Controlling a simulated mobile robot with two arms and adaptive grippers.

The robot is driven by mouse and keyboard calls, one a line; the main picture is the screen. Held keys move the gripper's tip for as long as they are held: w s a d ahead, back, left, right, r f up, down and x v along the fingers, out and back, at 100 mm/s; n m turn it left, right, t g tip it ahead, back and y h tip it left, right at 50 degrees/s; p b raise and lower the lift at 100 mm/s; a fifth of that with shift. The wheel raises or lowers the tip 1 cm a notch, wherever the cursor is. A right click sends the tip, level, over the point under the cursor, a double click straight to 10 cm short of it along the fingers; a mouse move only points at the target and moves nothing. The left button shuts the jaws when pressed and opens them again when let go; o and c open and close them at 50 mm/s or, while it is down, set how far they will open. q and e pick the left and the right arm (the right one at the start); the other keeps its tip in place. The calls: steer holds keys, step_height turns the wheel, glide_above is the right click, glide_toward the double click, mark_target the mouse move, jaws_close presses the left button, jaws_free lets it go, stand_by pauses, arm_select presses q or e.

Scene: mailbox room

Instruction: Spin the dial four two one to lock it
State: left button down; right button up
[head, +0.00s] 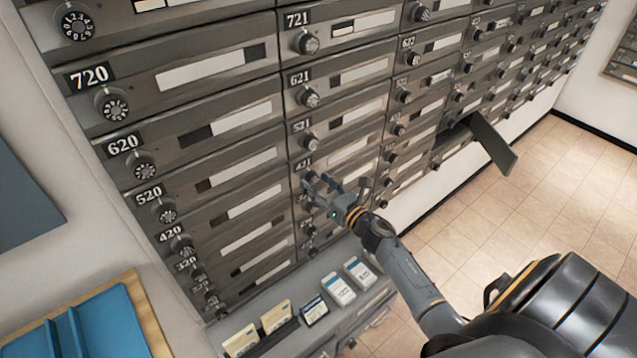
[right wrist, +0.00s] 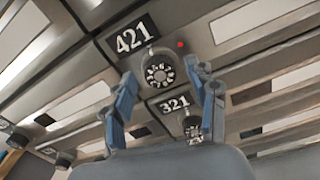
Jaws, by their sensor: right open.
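The mailbox numbered 421 shows its dial (right wrist: 159,70) in the right wrist view, a round numbered knob beside the 421 label (right wrist: 131,37). A small red light (right wrist: 180,44) shows to the right of the dial. My right gripper (right wrist: 166,85) is open, with one finger on each side of the 421 dial in that view. I cannot tell whether the fingers touch it. In the head view my right gripper (head: 338,184) is in front of the 421 row, and partly hides that dial. My left gripper is not in view.
The dial of box 321 (right wrist: 193,128) sits just below, close to the right finger. An open mailbox door (head: 492,145) sticks out farther right. A ledge with several cards (head: 338,289) is below the boxes. A blue tray (head: 95,325) is at lower left.

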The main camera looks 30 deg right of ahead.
steer(key=c, duration=1.2)
steer(key=shift+o, duration=0.2)
steer(key=shift+m, duration=0.3)
